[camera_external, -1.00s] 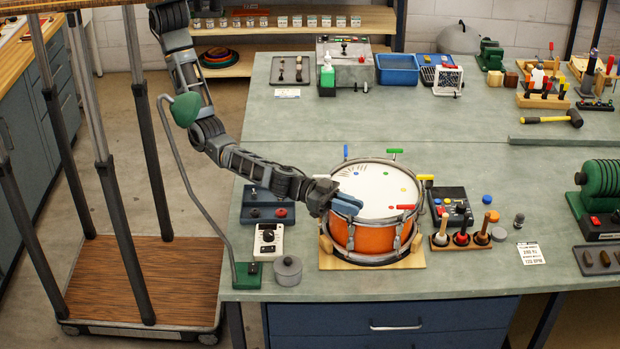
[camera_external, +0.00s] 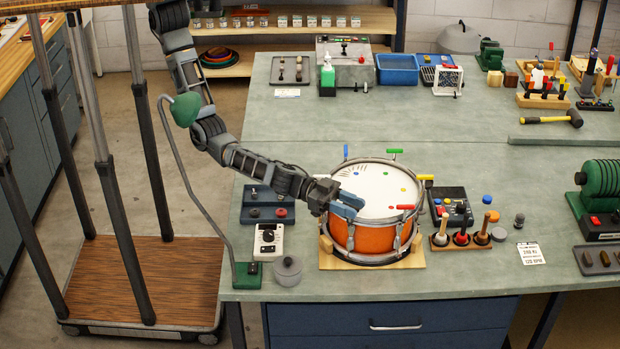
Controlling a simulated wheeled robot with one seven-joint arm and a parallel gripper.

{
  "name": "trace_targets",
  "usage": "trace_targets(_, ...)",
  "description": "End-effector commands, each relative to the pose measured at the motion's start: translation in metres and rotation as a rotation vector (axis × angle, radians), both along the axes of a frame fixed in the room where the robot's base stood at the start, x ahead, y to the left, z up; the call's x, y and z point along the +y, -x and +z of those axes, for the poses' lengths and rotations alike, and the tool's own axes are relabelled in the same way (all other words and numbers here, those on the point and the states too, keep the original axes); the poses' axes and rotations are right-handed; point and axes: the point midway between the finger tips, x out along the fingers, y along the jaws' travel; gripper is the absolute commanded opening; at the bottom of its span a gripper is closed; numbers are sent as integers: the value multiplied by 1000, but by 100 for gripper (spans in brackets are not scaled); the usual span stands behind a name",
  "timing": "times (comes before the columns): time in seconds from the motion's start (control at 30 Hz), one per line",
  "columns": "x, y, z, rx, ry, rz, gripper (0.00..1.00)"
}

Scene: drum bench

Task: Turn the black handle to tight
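The orange drum (camera_external: 375,240) with a white head stands on a wooden board near the bench's front edge. Coloured handles stand around its rim: blue (camera_external: 346,152), green (camera_external: 394,152), yellow (camera_external: 426,178) and red (camera_external: 405,207). I cannot make out a black handle; the drum's left rim is partly hidden by my gripper. My gripper (camera_external: 347,206), with blue fingers, is at that left rim, close to the head's edge. Whether its fingers are open or shut on something there is too small to tell.
Left of the drum are a blue tray (camera_external: 268,204), a white meter box (camera_external: 268,240) and a grey lidded pot (camera_external: 287,270). To its right are a black control box (camera_external: 452,206) and a wooden rack of stamps (camera_external: 461,240).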

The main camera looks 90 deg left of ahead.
Motion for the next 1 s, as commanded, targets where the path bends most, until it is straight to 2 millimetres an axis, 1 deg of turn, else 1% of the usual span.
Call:
trace_targets(0.2, 0, 0, 1, -1, 1, 0, 38)
trace_targets(0.33, 6, 6, -1, -2, 1, 2, 38)
trace_targets(0.73, 35, 55, -1, -2, -1, 0, 38)
trace_targets(0.83, 39, 62, 0, -1, -1, 1, 38)
trace_targets(1.0, 41, 67, 0, 0, 0, 0, 38)
